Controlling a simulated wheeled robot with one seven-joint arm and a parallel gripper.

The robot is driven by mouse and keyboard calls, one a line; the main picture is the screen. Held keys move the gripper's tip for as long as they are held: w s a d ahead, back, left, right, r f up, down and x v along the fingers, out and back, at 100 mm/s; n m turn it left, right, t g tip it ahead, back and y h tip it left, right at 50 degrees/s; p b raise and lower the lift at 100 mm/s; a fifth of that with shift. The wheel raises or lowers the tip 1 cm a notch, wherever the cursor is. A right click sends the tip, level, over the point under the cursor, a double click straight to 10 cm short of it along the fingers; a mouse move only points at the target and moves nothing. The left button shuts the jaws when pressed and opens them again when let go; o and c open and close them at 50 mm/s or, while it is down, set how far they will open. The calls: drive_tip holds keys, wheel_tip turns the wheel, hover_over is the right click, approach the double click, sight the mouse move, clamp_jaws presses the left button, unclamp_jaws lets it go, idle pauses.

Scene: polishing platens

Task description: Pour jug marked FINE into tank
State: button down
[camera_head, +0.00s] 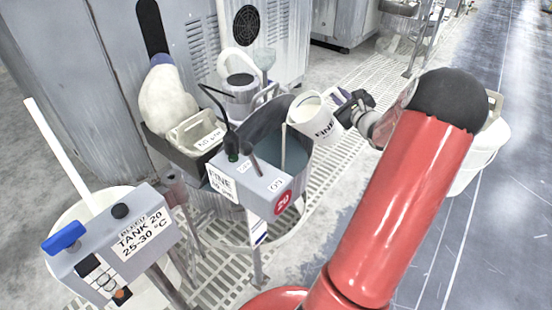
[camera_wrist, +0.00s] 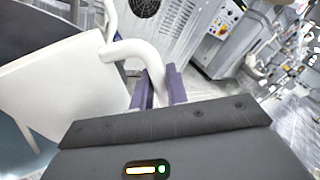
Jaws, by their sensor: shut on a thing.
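The white jug marked FINE (camera_head: 318,122) is tilted to the left over the right side of the round grey tank (camera_head: 262,124). A thin pale stream (camera_head: 283,148) runs from its lip down into the tank, which holds bluish-grey liquid. My gripper (camera_head: 350,106) is shut on the jug's handle from the right. In the wrist view the jug's white body (camera_wrist: 55,85) fills the left, and its handle (camera_wrist: 140,50) passes between the purple fingers (camera_wrist: 160,90).
A box marked BLEED TANK 20 (camera_head: 140,235) is at front left.

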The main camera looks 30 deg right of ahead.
sight(324, 115)
drive_tip(key=shift+w+a+n+b, duration=0.1)
drive_tip(key=shift+a+n+b, duration=0.55)
drive_tip(key=shift+n+b, duration=0.15)
idle(0.7)
drive_tip(key=shift+a+f+n+b, duration=0.2)
drive_tip(key=shift+a+n+b, duration=0.15)
drive_tip(key=shift+b, duration=0.8)
drive_tip(key=shift+w+a+f+n, duration=0.1)
drive_tip(key=shift+a+n, duration=0.2)
drive_tip(key=shift+n, duration=0.25)
idle(0.5)
drive_tip(key=shift+w+a+r+n, duration=0.1)
drive_tip(key=shift+a+r+n, duration=0.15)
drive_tip(key=shift+a+n, duration=0.65)
idle(2.1)
drive_tip(key=shift+a+f+n, duration=0.25)
drive_tip(key=shift+a+n, duration=0.15)
idle(0.9)
